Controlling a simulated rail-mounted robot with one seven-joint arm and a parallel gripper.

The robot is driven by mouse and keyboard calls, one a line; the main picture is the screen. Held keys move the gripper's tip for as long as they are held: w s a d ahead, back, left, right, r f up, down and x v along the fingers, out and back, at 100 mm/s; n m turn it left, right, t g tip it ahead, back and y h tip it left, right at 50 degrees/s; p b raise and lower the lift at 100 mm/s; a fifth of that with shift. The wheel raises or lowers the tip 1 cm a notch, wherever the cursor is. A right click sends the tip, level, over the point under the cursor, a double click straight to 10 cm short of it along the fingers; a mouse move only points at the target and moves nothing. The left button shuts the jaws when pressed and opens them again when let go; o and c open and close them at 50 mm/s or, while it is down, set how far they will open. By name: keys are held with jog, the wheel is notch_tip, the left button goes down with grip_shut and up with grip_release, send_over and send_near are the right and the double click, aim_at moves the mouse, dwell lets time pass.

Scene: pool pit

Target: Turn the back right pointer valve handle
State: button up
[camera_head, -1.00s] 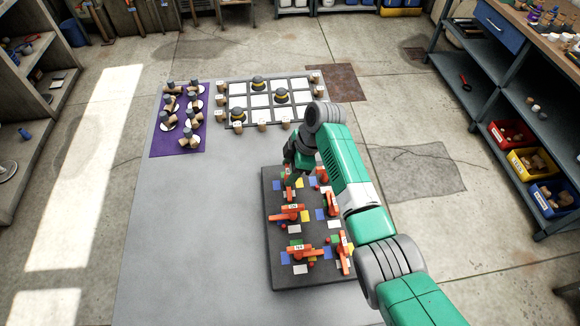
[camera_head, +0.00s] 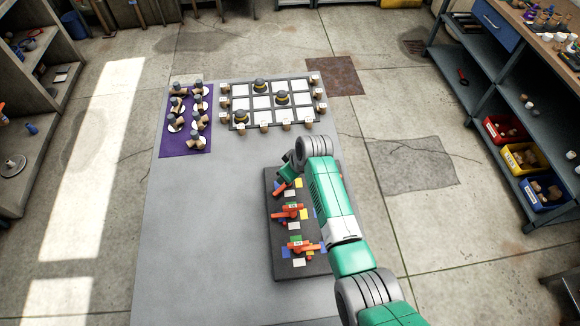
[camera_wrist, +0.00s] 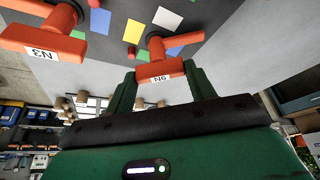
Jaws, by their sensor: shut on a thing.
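The dark valve board (camera_head: 285,267) lies on the grey mat, with orange pointer handles in rows. My gripper (camera_head: 285,178) is at the board's back end, by an orange handle (camera_head: 280,187) that appears to be in the left column. In the wrist view my gripper (camera_wrist: 160,88) has one finger on each side of an orange handle (camera_wrist: 160,73), whose upside-down label seems to read N6, and is shut on it. Another orange handle (camera_wrist: 42,42), labelled N3, is beside it, outside the fingers. My arm hides the board's right column in the head view, including the back right.
Two left-column handles, a middle one (camera_head: 290,212) and a front one (camera_head: 298,246), stand nearer. A white-squared grid board (camera_head: 262,116) with wooden pieces and a purple mat (camera_head: 172,141) with pegs lie behind. The mat's left side is clear.

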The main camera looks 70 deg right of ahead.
jog(key=m+h+p, duration=0.1)
jog(key=m, duration=0.3)
jog(key=shift+w+a+r+g, duration=0.1)
jog(key=shift+a+g, duration=0.05)
jog(key=shift+g, duration=0.25)
jog(key=shift+m+g+h+p, duration=0.4)
jog(key=shift+m+h, duration=0.2)
jog(key=shift+m, duration=1)
jog(key=o, duration=1)
jog(key=p+v, duration=0.1)
jog(key=v, duration=0.6)
jog(key=shift+a+r, duration=0.15)
jog(key=shift+r, duration=0.15)
